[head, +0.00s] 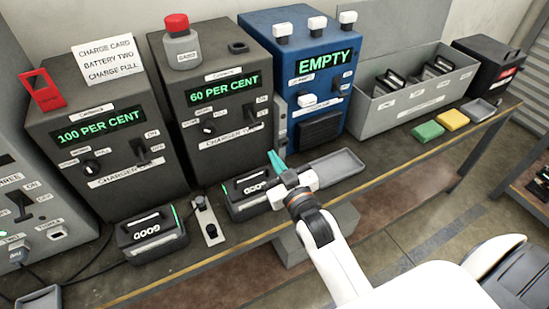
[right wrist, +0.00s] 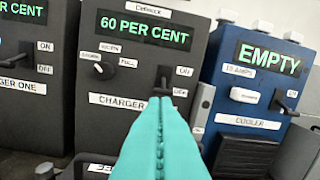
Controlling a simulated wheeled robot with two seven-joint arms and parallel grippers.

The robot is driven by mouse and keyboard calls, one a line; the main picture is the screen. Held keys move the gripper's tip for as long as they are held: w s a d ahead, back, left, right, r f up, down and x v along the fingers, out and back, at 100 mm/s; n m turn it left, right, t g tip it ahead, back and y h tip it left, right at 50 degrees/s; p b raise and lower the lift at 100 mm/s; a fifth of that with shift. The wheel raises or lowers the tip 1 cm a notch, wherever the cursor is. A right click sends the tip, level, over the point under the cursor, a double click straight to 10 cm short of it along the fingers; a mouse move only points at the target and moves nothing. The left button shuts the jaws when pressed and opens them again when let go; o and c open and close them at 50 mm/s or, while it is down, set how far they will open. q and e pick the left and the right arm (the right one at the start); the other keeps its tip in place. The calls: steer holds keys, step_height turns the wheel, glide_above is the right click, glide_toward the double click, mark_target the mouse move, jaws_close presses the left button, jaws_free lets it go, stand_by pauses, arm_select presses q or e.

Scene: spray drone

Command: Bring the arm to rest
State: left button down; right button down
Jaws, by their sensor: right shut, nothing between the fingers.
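My right gripper (head: 276,162) reaches in from the bottom right of the head view. Its teal fingers are pressed together and empty, in front of the grey charger (head: 222,95) that reads 60 PER CENT. In the right wrist view the shut fingers (right wrist: 162,102) point at this charger (right wrist: 134,62), with their tips just below its ON/OFF switch (right wrist: 163,82). I cannot tell whether they touch it. A battery marked GOOD (head: 250,193) sits below, partly hidden by my gripper. My left gripper is not in view.
Another charger (head: 105,150) reads 100 PER CENT, with a battery (head: 152,236) before it. A blue cooler (head: 297,80) reads EMPTY. A grey tray (head: 337,165), a battery bin (head: 400,107), and green (head: 427,131) and yellow (head: 453,119) pads line the bench.

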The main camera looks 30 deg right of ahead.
steer(key=shift+s, duration=0.1)
steer(key=s+a+f+g, duration=0.1)
steer(key=s+f+g, duration=0.65)
steer(key=s, duration=0.45)
steer(key=s+f+g, duration=0.6)
steer(key=s+g, duration=0.2)
steer(key=s, duration=0.4)
step_height(320, 180, down, 24)
steer(key=s+d+f+g, duration=0.2)
steer(key=s+f, duration=1.5)
steer(key=f, duration=0.1)
steer(key=shift+s+d+b, duration=0.25)
steer(key=shift+d+b, duration=0.05)
steer(key=shift+b, duration=0.1)
